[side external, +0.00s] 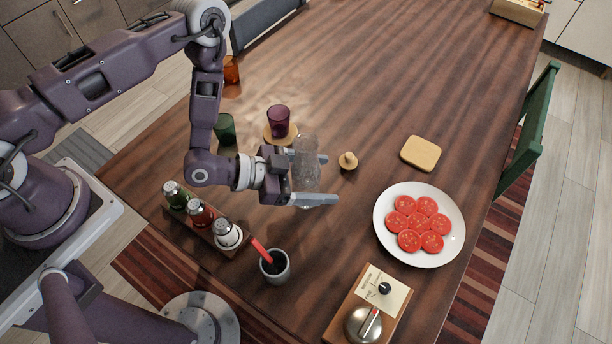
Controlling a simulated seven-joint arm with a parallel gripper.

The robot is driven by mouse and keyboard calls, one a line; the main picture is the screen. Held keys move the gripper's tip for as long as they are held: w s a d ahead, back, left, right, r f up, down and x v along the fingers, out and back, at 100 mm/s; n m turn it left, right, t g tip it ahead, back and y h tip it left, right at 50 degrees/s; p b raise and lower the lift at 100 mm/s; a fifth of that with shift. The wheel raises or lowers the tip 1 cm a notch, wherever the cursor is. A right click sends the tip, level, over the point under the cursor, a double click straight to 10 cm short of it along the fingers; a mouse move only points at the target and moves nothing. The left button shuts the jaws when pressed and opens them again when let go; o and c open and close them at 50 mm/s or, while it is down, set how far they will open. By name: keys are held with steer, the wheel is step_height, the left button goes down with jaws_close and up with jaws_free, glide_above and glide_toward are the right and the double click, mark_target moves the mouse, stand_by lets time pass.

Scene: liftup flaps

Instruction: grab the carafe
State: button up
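The carafe (306,172) is a tall, clear glass vessel standing upright near the middle of the wooden table. My gripper (318,179) is level and points right. Its two fingers are spread wide, one on the far side of the carafe and one on the near side. The near finger crosses in front of the carafe's lower part, and the far finger is partly hidden behind the glass. The fingers look wider apart than the carafe, but the clear glass makes any contact hard to see.
A round wooden stopper (348,161) stands right of the carafe. A purple cup (278,121) on a coaster is behind it. A shaker rack (194,222) and a grey cup (274,267) with a red utensil are in front. A tomato plate (384,232) lies right.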

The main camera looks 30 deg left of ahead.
jaws_close()
steer(key=shift+r, duration=0.15)
